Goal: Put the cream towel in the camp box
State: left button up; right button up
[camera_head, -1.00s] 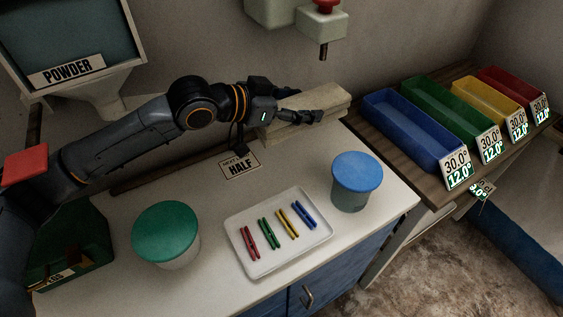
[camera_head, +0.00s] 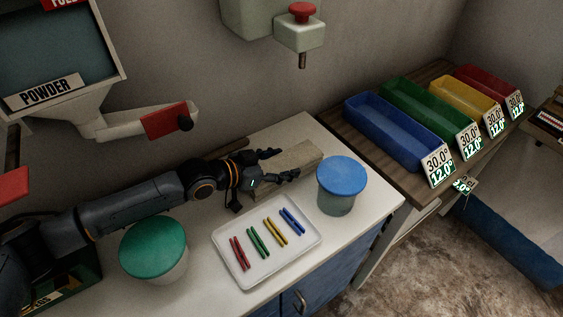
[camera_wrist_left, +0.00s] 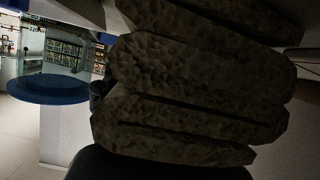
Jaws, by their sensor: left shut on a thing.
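The cream towel (camera_head: 303,157) is a folded, layered bundle near the back of the white counter, left of the blue-lidded tub. My left gripper (camera_head: 281,165) is shut on its left end. In the left wrist view the towel (camera_wrist_left: 190,85) fills the middle, dark and textured, with its folds stacked. I cannot tell whether the towel touches the counter. A green box (camera_head: 85,272) at the lower left is mostly hidden by my left arm; I cannot tell whether it is the camp box. My right gripper is not in view.
A white tray (camera_head: 226,242) with several coloured pegs lies in front of the gripper. A green-lidded tub (camera_head: 153,247) and a blue-lidded tub (camera_head: 341,173) flank it. Blue, green, yellow and red bins (camera_head: 398,135) stand on a wooden shelf at right. A tap with a red knob (camera_head: 302,13) hangs above.

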pick_arm(q)
jog(key=shift+f, duration=0.1)
jog(key=o, duration=1.2)
jog(key=shift+o, duration=0.2)
